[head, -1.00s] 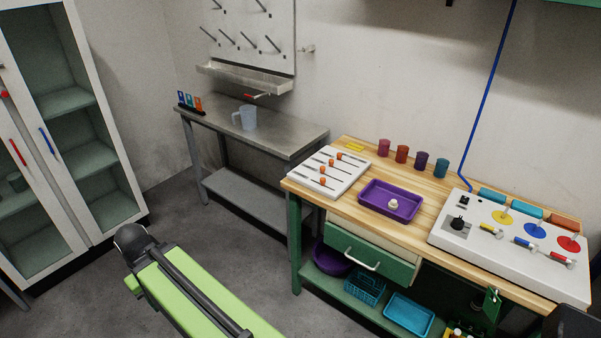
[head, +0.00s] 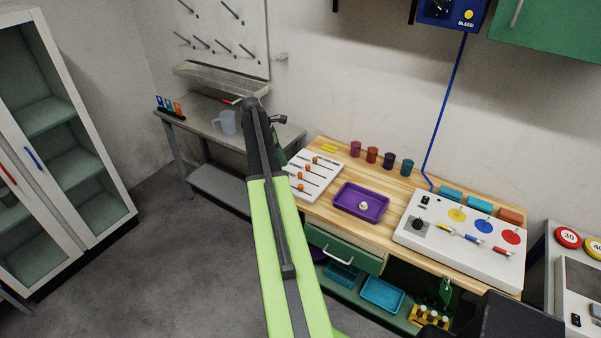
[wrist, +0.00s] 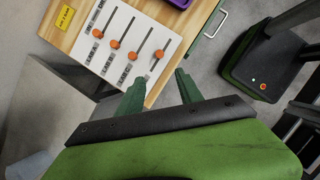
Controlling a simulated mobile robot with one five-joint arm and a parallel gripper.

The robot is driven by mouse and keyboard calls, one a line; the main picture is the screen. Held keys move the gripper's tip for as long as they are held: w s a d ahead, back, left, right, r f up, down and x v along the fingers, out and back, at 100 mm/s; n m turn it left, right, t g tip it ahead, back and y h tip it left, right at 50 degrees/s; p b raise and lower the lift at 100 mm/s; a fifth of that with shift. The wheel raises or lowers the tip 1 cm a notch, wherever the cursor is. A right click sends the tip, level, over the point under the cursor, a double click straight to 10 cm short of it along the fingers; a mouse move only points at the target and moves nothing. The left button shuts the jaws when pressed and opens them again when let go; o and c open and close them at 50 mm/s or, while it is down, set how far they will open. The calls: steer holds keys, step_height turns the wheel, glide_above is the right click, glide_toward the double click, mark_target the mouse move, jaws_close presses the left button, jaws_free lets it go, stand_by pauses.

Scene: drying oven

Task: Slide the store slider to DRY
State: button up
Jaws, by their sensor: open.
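The white slider panel (head: 312,180) lies on the wooden workbench's left end, partly behind my arm in the head view. It also shows in the wrist view (wrist: 124,27), with several slots, each with an orange knob. The knobs stand at differing heights along their slots.
A purple tray (head: 361,202) with a small white item sits right of the panel. Several coloured cups (head: 372,155) stand behind. A white control box (head: 460,236) is farther right. A grey side table (head: 203,127) with a jug (head: 225,122) stands at left.

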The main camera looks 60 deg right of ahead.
steer(key=b, duration=1.6)
glide_toward(300, 185)
steer(key=x, duration=0.8)
steer(key=shift+a, duration=0.2)
steer(key=shift+s+d+f, duration=0.15)
steer(key=shift+f, duration=0.15)
steer(key=shift+r, duration=0.1)
jaws_close()
